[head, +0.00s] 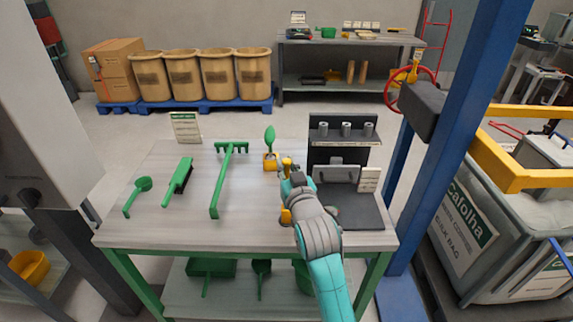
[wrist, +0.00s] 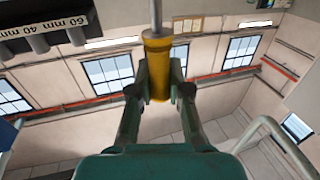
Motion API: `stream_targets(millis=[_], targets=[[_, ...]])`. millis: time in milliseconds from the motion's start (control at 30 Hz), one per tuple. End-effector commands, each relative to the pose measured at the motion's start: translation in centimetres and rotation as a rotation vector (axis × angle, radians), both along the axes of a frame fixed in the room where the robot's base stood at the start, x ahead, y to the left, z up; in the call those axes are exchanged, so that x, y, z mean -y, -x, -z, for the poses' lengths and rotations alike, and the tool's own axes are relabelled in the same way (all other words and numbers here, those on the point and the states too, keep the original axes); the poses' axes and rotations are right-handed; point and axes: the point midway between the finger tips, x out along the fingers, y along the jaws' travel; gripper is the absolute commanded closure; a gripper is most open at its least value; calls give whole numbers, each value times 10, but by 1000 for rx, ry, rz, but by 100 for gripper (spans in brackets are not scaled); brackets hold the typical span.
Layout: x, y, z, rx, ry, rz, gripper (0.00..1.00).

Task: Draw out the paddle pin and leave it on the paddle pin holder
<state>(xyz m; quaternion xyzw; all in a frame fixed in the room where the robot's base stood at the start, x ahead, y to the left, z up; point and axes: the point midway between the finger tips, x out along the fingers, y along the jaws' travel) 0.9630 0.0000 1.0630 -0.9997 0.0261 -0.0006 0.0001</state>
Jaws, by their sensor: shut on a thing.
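A yellow cylindrical grip with a thin grey rod, which looks like the paddle pin (wrist: 157,68), sits between my fingers in the wrist view. My gripper (wrist: 158,90) is shut on the yellow part. The rod runs out of the top of that view, so its far end is hidden. In the head view my gripper (head: 287,168) is above the table, left of a black stand (head: 323,152). A small yellow block (head: 270,163) with a green scoop (head: 269,138) shows just behind and left of it. I cannot tell which thing is the paddle pin holder.
The black stand carries several grey cylinders (head: 346,129) and a grey handled part (head: 338,173). A blue post (head: 445,130) stands to the right.

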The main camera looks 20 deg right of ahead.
Motion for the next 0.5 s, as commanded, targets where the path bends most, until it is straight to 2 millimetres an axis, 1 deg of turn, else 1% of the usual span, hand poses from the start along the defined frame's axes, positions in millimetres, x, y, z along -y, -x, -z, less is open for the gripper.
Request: stream_targets(millis=[167,500], targets=[[0,0,7,-2,0,0,100],[0,0,35,-2,0,0,100]])
